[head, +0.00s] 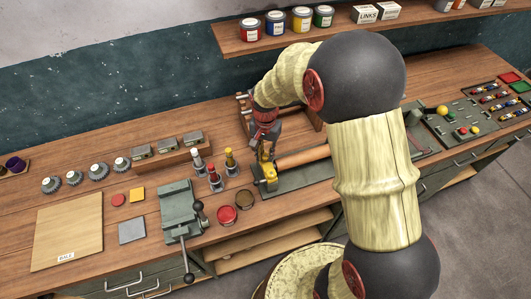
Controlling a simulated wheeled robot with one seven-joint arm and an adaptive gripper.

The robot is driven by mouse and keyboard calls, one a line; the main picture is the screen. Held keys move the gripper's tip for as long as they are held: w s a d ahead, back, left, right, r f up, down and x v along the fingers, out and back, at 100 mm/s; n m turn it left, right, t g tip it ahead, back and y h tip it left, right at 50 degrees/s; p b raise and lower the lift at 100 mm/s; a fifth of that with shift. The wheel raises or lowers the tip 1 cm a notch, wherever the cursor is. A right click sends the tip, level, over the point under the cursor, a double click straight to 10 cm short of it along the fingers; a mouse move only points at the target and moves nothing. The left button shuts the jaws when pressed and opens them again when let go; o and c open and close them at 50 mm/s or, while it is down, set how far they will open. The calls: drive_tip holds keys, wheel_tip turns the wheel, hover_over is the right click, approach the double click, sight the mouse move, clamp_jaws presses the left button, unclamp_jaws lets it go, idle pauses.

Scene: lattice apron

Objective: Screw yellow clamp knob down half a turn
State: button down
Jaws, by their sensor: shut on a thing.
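The yellow clamp knob (266,157) shows small at the middle of the head view, on top of a yellow clamp (268,172) at the left end of a green base plate (291,184). A wooden roller (302,157) runs from the clamp to the right. My gripper (266,147) reaches down from above and is shut on the yellow knob. The fingers partly hide the knob, so its turn angle cannot be told.
A shelf with paint cans (302,18) hangs behind.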

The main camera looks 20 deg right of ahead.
sight(265, 156)
drive_tip(key=m, duration=0.4)
drive_tip(key=shift+m, duration=0.3)
drive_tip(key=m, duration=0.4)
drive_tip(key=shift+m, duration=0.3)
drive_tip(key=c, duration=1.7)
unclamp_jaws()
drive_tip(key=shift+c, duration=0.2)
drive_tip(key=shift+o, duration=0.6)
drive_tip(key=shift+r, duration=0.15)
wheel_tip(265, 156, up, 12)
